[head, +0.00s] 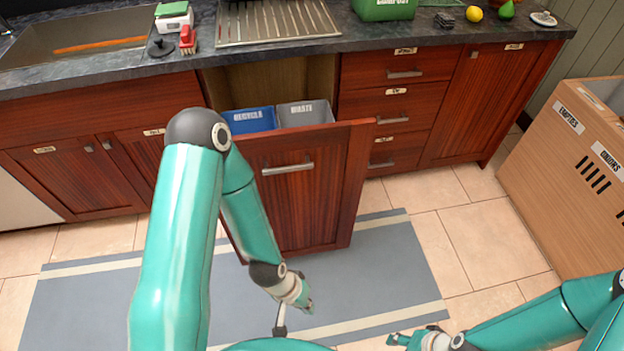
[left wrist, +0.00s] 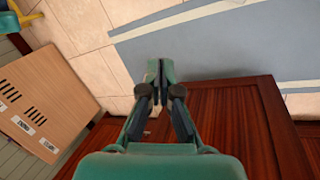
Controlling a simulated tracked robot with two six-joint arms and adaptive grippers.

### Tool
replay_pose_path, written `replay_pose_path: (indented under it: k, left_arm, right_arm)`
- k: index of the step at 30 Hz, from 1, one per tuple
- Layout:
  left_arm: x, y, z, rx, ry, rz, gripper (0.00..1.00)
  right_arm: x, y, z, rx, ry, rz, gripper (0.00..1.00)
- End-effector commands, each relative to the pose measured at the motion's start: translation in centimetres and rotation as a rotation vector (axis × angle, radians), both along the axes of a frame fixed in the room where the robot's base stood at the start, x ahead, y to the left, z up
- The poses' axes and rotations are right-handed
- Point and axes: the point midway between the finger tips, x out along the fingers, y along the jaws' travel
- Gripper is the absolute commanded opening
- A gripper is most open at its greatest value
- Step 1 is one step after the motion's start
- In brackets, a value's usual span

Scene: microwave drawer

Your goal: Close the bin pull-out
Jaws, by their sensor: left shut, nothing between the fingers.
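The bin pull-out (head: 335,195) stands open, its reddish wood front well out from the cabinet, with a metal bar handle (head: 288,169). Behind the front sit a blue recycle bin (head: 249,121) and a grey waste bin (head: 305,114). My left gripper (head: 308,304) is shut and empty, in front of the pull-out's front and low over the mat. In the left wrist view its fingertips (left wrist: 160,66) are together, beside a reddish wood panel (left wrist: 235,110); contact cannot be told. My right gripper (head: 394,340) is at the bottom edge, its fingers too small to read.
A wooden crate (head: 565,180) with labels stands at the right. A blue-grey mat (head: 390,262) lies on the tiled floor. Closed drawers (head: 395,105) are right of the pull-out opening. The counter (head: 450,35) above holds a green container (head: 384,9) and a drying rack (head: 277,22).

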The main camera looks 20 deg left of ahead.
Motion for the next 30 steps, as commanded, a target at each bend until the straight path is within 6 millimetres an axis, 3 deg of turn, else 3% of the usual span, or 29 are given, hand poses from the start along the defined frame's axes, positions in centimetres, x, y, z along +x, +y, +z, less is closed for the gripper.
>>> replay_pose_path:
  k: [5,8,11,17,18,22,25,30]
  left_arm:
    - [0.1,0.0,-0.1,0.002,-0.005,-0.002,0.0]
    - [1.3,0.0,-0.9,0.021,-0.057,-0.023,0.0]
    - [4.1,0.5,-2.6,0.08,-0.188,-0.075,0.0]
    - [13.7,1.8,-5.2,0.428,-0.619,-0.298,0.0]
    - [15.7,2.3,-5.1,0.543,-0.703,-0.355,0.0]
    - [20.0,3.8,-3.1,0.968,-0.887,-0.529,0.0]
    - [21.2,4.6,-0.6,1.295,-0.919,-0.635,0.0]
    - [20.9,5.0,3.2,1.692,-0.846,-0.739,0.0]
  right_arm:
    - [0.0,0.0,-0.1,0.0,0.001,0.0,0.44]
    - [0.0,0.0,-1.0,0.0,0.0,0.0,0.44]
    - [0.0,0.0,-3.0,0.0,0.0,0.0,0.44]
    - [0.0,0.0,-9.4,0.0,0.001,0.0,0.44]
    - [0.0,0.0,-10.9,0.0,0.001,0.0,0.44]
    - [0.0,0.0,-15.1,0.0,0.001,-0.001,0.44]
    - [0.0,0.0,-17.6,0.0,0.001,0.0,0.44]
    - [0.0,0.0,-20.1,0.0,0.0,0.0,0.44]
